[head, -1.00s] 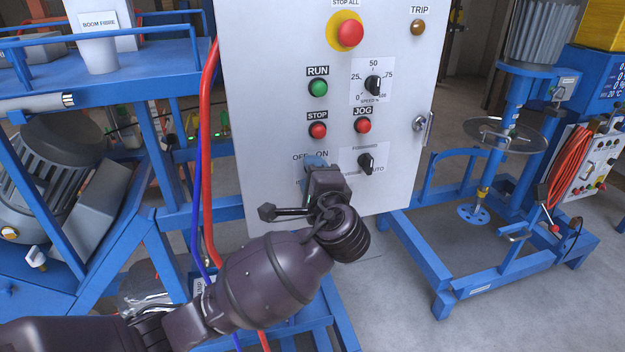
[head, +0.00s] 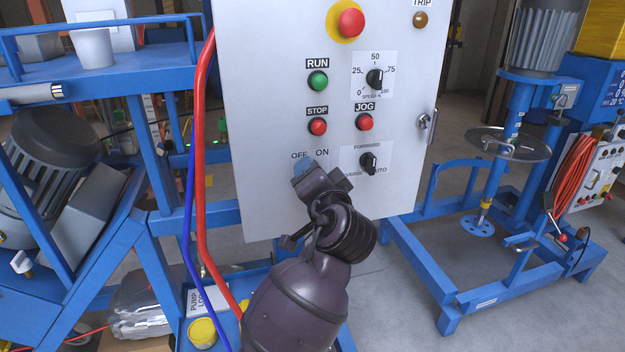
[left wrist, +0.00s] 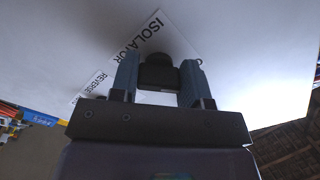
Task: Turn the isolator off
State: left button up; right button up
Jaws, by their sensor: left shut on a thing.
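The isolator knob (left wrist: 157,70) is black and sits between the two fingers of my left gripper (left wrist: 158,80) in the left wrist view. The ISOLATOR label (left wrist: 138,38) shows beside it, tilted in that view. In the head view my left gripper (head: 303,168) is at the lower part of the grey control panel (head: 265,125), just under the OFF and ON marks (head: 311,154). It is shut on the knob and tilted toward the OFF side. The knob is hidden behind the gripper in the head view. My right gripper is not in view.
The panel also carries the green RUN button (head: 318,81), red STOP button (head: 317,127), red JOG button (head: 364,122), speed dial (head: 375,79) and a forward/reverse selector (head: 368,163) close right of my gripper. Red and blue hoses (head: 200,150) run along the left edge.

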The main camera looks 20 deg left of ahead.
pick_arm(q)
jog(key=shift+n, duration=0.4)
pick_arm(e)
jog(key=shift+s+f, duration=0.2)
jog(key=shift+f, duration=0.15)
pick_arm(q)
jog(key=o, duration=0.9)
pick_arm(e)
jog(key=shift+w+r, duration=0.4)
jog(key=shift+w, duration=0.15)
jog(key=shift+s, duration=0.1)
